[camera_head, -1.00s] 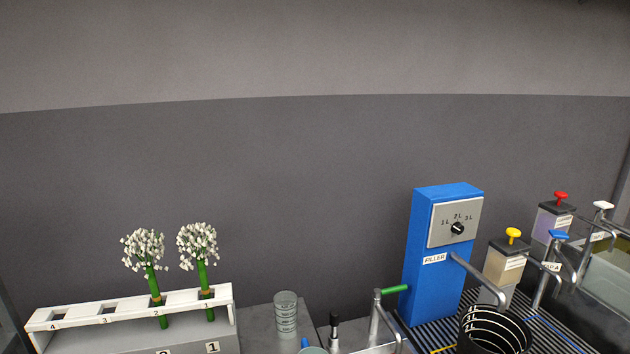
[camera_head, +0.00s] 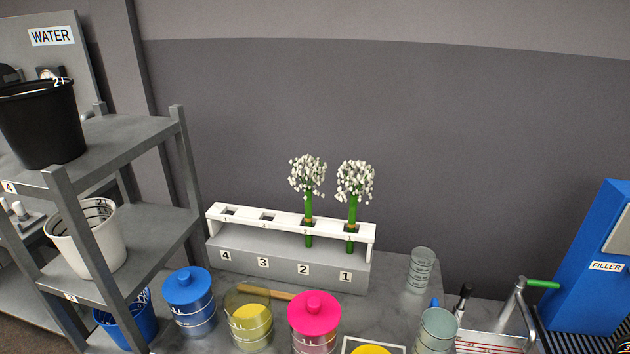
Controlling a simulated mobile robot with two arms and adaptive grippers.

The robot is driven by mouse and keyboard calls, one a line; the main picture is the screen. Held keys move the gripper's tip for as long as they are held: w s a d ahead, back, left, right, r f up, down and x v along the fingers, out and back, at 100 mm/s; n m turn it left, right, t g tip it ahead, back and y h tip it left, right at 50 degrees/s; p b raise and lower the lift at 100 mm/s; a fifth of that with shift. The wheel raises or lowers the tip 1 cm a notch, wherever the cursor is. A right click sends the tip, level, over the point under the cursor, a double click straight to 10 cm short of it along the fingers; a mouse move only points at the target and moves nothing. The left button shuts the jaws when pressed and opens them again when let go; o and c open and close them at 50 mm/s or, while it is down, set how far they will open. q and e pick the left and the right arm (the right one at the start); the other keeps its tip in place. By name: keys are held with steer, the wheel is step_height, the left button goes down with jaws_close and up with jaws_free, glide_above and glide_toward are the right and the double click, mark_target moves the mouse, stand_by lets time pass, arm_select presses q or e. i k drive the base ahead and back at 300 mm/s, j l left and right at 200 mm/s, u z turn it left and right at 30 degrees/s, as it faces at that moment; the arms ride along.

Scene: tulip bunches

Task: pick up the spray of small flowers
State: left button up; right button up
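Two sprays of small white flowers with green stems stand upright in a white and grey numbered rack (camera_head: 232,257) on the counter. One spray (camera_head: 307,176) is in slot 2 and the other spray (camera_head: 355,182) is in slot 1. Slots 3 and 4 are empty. Neither of my grippers shows in the head view.
A grey shelf (camera_head: 150,145) at left holds a black bucket (camera_head: 45,125) and a white bucket (camera_head: 90,240). Blue-lidded (camera_head: 188,287), yellow (camera_head: 250,318) and pink-lidded (camera_head: 314,312) jars stand before the rack. Clear beakers (camera_head: 421,268) and a blue filler (camera_head: 597,270) are at right.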

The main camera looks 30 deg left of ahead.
mark_target(310, 173)
steer(key=u, duration=1.35)
